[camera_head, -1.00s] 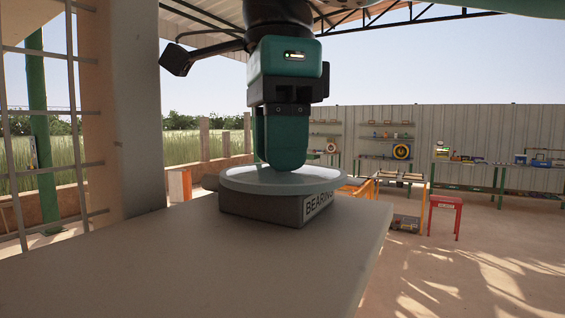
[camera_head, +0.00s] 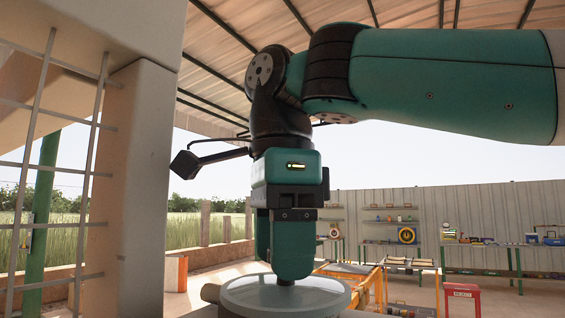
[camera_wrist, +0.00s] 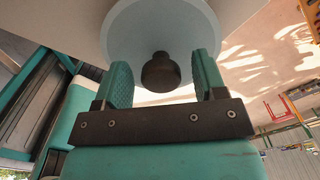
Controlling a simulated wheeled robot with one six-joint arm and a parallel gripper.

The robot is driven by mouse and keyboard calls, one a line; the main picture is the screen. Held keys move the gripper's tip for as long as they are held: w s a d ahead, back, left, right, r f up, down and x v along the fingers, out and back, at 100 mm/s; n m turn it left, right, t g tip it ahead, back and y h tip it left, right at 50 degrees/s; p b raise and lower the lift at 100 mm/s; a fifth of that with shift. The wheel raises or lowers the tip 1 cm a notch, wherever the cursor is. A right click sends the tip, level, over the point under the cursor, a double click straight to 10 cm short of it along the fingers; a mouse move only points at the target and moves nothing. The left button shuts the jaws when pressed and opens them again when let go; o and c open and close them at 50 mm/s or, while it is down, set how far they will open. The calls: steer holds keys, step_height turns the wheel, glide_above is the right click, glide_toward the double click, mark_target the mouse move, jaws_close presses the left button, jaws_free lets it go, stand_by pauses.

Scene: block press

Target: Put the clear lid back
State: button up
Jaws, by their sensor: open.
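The lid (camera_head: 262,296) is a pale, round disc with a small dark knob (camera_head: 286,283). My gripper (camera_head: 282,274) points straight down over the lid's middle, fingertips just above the disc. It is open in the wrist view (camera_wrist: 163,62). Whether the lid is fully seated cannot be told.
A grey pillar (camera_head: 150,180) and a metal grille (camera_head: 60,160) stand close on the left. Behind are a red stool (camera_head: 462,298), shelves and workbenches along a corrugated wall (camera_head: 510,215). The surface under the box is mostly out of the head view.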

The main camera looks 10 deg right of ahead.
step_height(320, 180, up, 11)
steer(key=p, duration=0.5)
steer(key=shift+p, duration=0.35)
